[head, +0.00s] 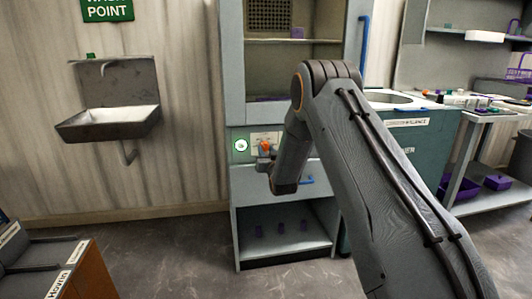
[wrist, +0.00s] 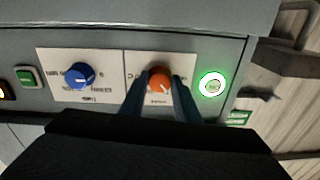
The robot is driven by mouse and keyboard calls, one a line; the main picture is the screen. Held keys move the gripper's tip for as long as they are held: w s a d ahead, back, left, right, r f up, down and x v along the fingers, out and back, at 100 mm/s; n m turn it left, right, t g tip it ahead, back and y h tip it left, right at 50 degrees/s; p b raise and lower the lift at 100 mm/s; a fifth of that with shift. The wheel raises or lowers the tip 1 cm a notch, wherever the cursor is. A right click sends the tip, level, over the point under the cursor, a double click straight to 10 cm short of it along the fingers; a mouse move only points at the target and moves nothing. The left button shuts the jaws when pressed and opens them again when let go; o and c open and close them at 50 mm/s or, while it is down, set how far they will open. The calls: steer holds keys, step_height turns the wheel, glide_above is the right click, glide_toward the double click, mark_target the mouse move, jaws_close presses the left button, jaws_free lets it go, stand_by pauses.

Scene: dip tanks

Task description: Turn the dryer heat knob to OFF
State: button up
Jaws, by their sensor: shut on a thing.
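An orange knob (wrist: 159,78) with a white pointer mark sits on a white label plate (wrist: 140,60) on the cabinet front. My gripper (wrist: 160,88) has one finger on each side of it and is shut on it. The pointer aims toward the lower right in the wrist view. The plate's lettering is too small to read, and the fingers hide part of it. In the head view the orange knob (head: 265,145) shows just above my gripper (head: 264,160).
A blue knob (wrist: 81,76) is left of the orange one in the wrist view, with a green button (wrist: 26,77) beyond. A lit green ring button (wrist: 211,84) is close on the right. A blue drawer handle (head: 307,180) and a wall sink (head: 110,122) also show.

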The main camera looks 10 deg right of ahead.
steer(key=n, duration=0.5)
steer(key=shift+d+n, duration=0.1)
steer(key=shift+n, duration=2.4)
steer(key=o, duration=1.1)
steer(key=shift+r, duration=0.1)
steer(key=shift+c, duration=0.2)
steer(key=shift+s, duration=0.15)
steer(key=s, duration=0.7)
steer(key=shift+s+d, duration=0.2)
steer(key=shift+s, duration=0.1)
